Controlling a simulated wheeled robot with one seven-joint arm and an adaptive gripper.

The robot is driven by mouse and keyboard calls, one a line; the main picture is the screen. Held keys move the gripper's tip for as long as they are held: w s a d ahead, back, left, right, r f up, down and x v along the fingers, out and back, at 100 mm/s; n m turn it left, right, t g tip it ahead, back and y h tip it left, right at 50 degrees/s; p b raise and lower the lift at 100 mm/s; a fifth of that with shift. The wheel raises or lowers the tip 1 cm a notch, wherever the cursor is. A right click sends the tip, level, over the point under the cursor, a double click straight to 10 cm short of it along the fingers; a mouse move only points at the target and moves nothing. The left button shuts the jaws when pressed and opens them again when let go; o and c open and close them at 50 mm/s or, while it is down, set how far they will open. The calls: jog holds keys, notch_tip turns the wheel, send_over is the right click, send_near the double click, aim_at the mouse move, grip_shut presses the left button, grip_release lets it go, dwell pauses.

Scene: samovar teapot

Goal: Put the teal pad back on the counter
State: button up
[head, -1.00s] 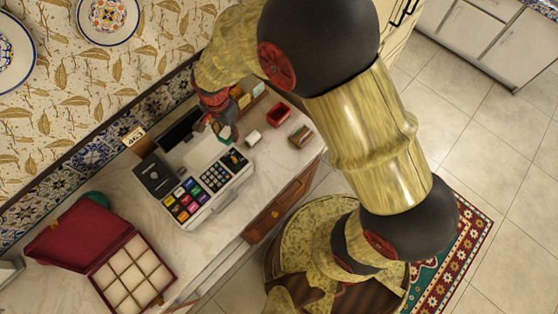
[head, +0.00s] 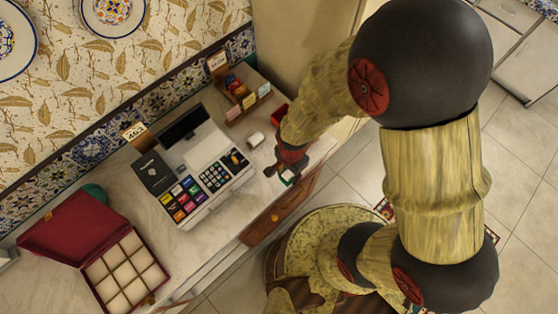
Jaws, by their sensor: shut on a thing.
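My gripper (head: 285,173) is low over the front right part of the marble counter (head: 225,235), near its front edge. It is shut on a small dark green-teal thing, which I take to be the teal pad (head: 289,176). Only a small part of the pad shows between the dark fingers, with a pale patch beside it. I cannot tell whether the pad touches the counter.
A cash register (head: 205,165) stands left of my gripper. A white roll (head: 256,139) and a partly hidden red tray (head: 281,115) are close by. A wooden card holder (head: 245,104) is behind. An open red box (head: 125,272) with compartments sits at lower left.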

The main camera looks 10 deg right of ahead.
jog(key=w+f, duration=0.2)
jog(key=w, duration=0.1)
jog(key=w+a+f, duration=0.1)
jog(key=w+f, duration=0.2)
jog(key=w+a+f, duration=0.1)
jog(key=w+f, duration=0.2)
jog(key=w, duration=0.1)
jog(key=shift+f, duration=1.65)
jog(key=shift+f+b, duration=0.15)
jog(key=shift+b, duration=0.15)
jog(key=o, duration=1.1)
